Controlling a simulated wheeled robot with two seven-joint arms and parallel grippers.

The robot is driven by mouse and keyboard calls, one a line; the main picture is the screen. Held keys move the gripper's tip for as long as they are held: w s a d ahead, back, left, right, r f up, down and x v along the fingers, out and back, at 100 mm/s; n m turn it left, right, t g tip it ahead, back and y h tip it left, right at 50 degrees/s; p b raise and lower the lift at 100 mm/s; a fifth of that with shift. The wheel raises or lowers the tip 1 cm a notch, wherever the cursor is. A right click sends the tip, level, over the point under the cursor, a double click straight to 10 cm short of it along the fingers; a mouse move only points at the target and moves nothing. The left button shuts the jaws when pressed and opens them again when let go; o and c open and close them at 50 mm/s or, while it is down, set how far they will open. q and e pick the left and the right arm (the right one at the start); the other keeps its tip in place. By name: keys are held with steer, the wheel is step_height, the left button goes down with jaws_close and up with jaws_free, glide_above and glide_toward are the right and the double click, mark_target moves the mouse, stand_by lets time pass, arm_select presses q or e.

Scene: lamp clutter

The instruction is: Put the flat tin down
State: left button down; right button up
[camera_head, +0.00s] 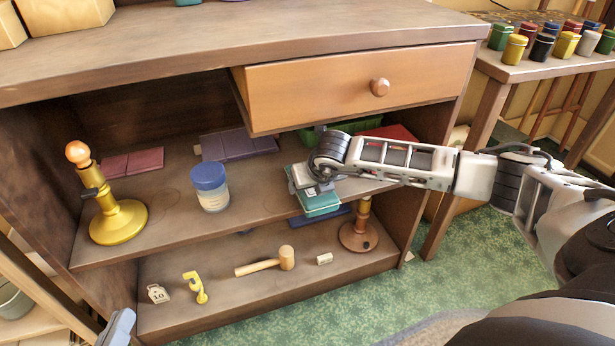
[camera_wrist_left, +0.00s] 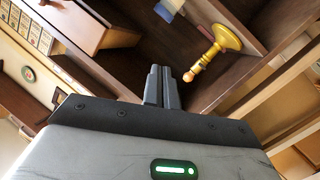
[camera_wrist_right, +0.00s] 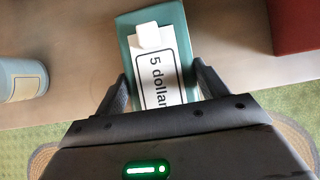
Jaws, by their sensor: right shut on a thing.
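The flat tin is teal (camera_head: 318,205) with a white label reading "5 dollar"; the label and tin also show in the right wrist view (camera_wrist_right: 176,22). My right gripper (camera_head: 308,180) is shut on the tin, with one finger on each side of it. It holds the tin at the right front edge of the middle shelf (camera_head: 255,200); I cannot tell whether the tin touches the shelf. My left gripper (camera_wrist_left: 162,88) is shut and empty, in front of the cabinet; only a bit of it shows at the lower left of the head view.
On the middle shelf stand a yellow lamp base (camera_head: 120,222), a blue-lidded jar (camera_head: 211,188) and dark flat boxes (camera_head: 236,145). An open drawer (camera_head: 360,85) juts out above. Below lie a mallet (camera_head: 265,262) and small items. The shelf front between jar and tin is clear.

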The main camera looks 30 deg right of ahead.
mark_target(324, 208)
steer(key=w, duration=0.3)
steer(key=shift+w+d+b, duration=0.1)
steer(key=shift+d+b, duration=0.25)
steer(key=shift+f, duration=0.2)
steer(key=o, duration=1.1)
arm_select(q)
steer(key=shift+d+r+h, duration=0.1)
steer(key=shift+r+h, duration=0.15)
steer(key=shift+h, duration=0.05)
arm_select(e)
steer(key=shift+o, duration=0.2)
steer(key=shift+r, duration=0.25)
steer(key=s+a+p, duration=0.1)
steer(key=s, duration=0.2)
steer(key=s+p, duration=0.1)
steer(key=s, duration=0.3)
steer(key=s+a+p, duration=0.1)
steer(key=s, duration=0.3)
steer(key=shift+s+a+r, duration=0.25)
steer(key=shift+a+r, duration=0.1)
arm_select(q)
steer(key=shift+s+a+f+m+g+y, duration=0.1)
steer(key=shift+a+f+m+g+y, duration=0.15)
steer(key=shift+f, duration=0.25)
steer(key=shift+a+f+m+g+y, duration=0.15)
steer(key=shift+f+y, duration=0.2)
steer(key=shift+f, duration=0.1)
arm_select(e)
steer(key=shift+s+a, duration=0.15)
steer(key=shift+s, duration=0.35)
